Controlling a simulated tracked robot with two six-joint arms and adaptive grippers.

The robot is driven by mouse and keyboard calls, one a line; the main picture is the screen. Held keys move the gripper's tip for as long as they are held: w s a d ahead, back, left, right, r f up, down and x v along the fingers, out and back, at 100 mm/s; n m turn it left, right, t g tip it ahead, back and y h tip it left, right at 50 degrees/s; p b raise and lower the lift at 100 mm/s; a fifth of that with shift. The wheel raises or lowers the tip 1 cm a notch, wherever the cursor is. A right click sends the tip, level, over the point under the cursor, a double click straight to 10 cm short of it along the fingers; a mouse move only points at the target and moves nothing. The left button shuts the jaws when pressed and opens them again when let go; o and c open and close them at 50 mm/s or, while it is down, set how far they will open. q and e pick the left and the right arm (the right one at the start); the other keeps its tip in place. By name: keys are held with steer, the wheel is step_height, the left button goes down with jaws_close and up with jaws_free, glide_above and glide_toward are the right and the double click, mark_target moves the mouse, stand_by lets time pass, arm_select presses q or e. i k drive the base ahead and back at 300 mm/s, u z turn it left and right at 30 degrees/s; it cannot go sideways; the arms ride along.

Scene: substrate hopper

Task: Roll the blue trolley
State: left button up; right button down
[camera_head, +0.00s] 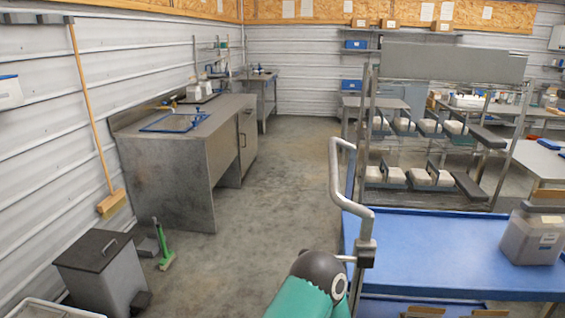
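The blue trolley (430,245) stands at the right, cut off by the right and bottom edges. It has a flat blue top deck and a lower blue shelf. Its bent grey tube handle (336,170) rises at its left end. A grey-brown tub (533,236) stands on the deck at the right. A teal and black link of one of my arms shows at the bottom, close to the handle's lower end; I cannot tell whether they touch. Neither gripper can be made out.
Open concrete floor (255,235) runs left of the trolley to the back wall. A grey sink bench (180,170), a lidded bin (100,270), a broom (90,110) and a green brush (164,248) line the left. A metal rack (455,62) stands behind the trolley.

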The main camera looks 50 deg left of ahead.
mark_target(437, 253)
steer(key=z, duration=0.55)
steer(key=i, duration=0.1)
steer(key=u, duration=1.8)
steer(key=i, duration=0.95)
steer(key=z, duration=0.25)
